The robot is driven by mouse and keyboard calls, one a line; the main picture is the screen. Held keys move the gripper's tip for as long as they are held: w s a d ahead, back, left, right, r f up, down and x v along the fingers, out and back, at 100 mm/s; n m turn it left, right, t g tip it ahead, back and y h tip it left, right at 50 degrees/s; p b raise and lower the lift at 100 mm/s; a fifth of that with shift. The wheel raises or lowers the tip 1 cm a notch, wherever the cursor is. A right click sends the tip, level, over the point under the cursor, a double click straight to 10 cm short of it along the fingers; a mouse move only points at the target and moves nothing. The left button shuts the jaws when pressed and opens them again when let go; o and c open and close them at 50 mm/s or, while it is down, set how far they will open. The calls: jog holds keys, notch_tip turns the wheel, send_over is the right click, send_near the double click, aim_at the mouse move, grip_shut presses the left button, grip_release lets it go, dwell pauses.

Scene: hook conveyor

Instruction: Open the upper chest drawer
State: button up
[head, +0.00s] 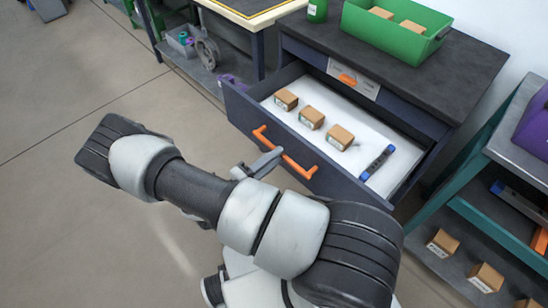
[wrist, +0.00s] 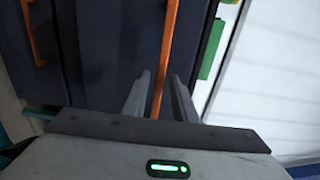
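The dark chest (head: 400,50) has its upper drawer (head: 237,100) pulled well out, showing a white inside. Its front carries a long orange bar handle (head: 262,137). My gripper (head: 268,157) is at this handle in the head view. In the wrist view, the two grey fingers of my gripper (wrist: 159,76) stand apart on either side of the orange handle (wrist: 166,50), with a gap showing on the left. A second orange handle (wrist: 32,30) shows on a dark panel at the left of the wrist view.
Several small brown boxes (head: 311,117) and a blue-black tool (head: 377,163) lie in the drawer. A green bin (head: 385,38) stands on the chest. A shelf unit (head: 460,205) is close on the right, a workbench (head: 262,18) behind left. Floor at left is clear.

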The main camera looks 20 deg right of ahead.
jog(key=shift+a, duration=0.1)
jog(key=v, duration=1.7)
jog(key=shift+s+a, duration=0.1)
